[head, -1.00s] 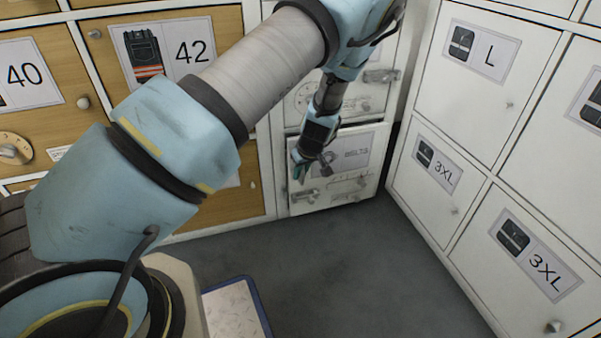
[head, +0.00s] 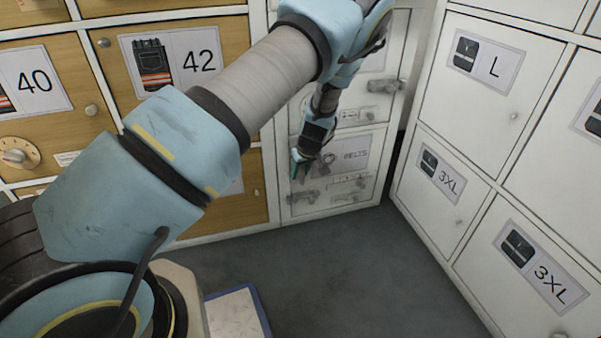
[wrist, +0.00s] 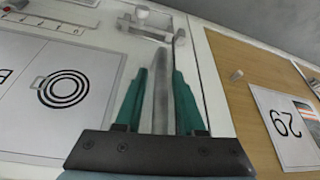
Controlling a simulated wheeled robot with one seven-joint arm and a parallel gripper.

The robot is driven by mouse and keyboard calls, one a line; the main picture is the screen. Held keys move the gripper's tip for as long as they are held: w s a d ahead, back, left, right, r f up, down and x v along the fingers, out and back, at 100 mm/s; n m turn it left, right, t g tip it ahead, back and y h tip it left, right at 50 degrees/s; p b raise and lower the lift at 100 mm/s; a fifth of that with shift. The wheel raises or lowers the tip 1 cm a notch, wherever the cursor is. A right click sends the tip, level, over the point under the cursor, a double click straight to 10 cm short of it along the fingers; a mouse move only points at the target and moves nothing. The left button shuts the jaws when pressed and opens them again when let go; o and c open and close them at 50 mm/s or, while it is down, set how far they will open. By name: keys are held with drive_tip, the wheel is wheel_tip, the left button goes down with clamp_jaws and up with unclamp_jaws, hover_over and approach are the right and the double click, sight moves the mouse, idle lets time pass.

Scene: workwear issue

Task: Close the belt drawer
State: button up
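The belt drawer (head: 373,160) is the bottom white front in the narrow white column, with a BELTS label (head: 355,154) and grey metal fittings (head: 303,198) low on it. In the head view its front looks flush or nearly flush with the frame. My gripper (head: 295,172) is at the left side of this front. I cannot tell whether the fingertips touch the front.
Wooden lockers (head: 95,75) stand left of the column, and white lockers marked L and 3XL (head: 470,130) stand to the right. Another white front with a latch (head: 385,86) is above the drawer. The grey floor (head: 350,270) in front is clear, apart from a blue-edged pale platform (head: 235,312).

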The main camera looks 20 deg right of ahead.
drive_tip(key=shift+d+r, duration=0.1)
drive_tip(key=shift+r, duration=0.05)
idle(0.5)
drive_tip(key=p+v, duration=0.4)
drive_tip(key=v, duration=0.6)
drive_tip(key=shift+r, duration=0.25)
drive_tip(key=shift+s, duration=0.15)
drive_tip(key=a+r+g, duration=0.1)
drive_tip(key=a+r, duration=0.5)
drive_tip(key=a, duration=0.5)
drive_tip(key=a+r+g, duration=0.2)
drive_tip(key=a+r, duration=0.3)
drive_tip(key=a, duration=0.6)
drive_tip(key=s+a+r+m, duration=0.1)
drive_tip(key=s+a+r, duration=0.3)
drive_tip(key=s+a, duration=0.3)
drive_tip(key=s+a+r+m, duration=0.1)
drive_tip(key=s+a+r, duration=0.4)
drive_tip(key=a, duration=0.3)
wheel_tip(320, 180, up, 37)
drive_tip(key=p, duration=3.7)
drive_tip(key=shift+w+h, duration=0.15)
drive_tip(key=shift+h, duration=0.15)
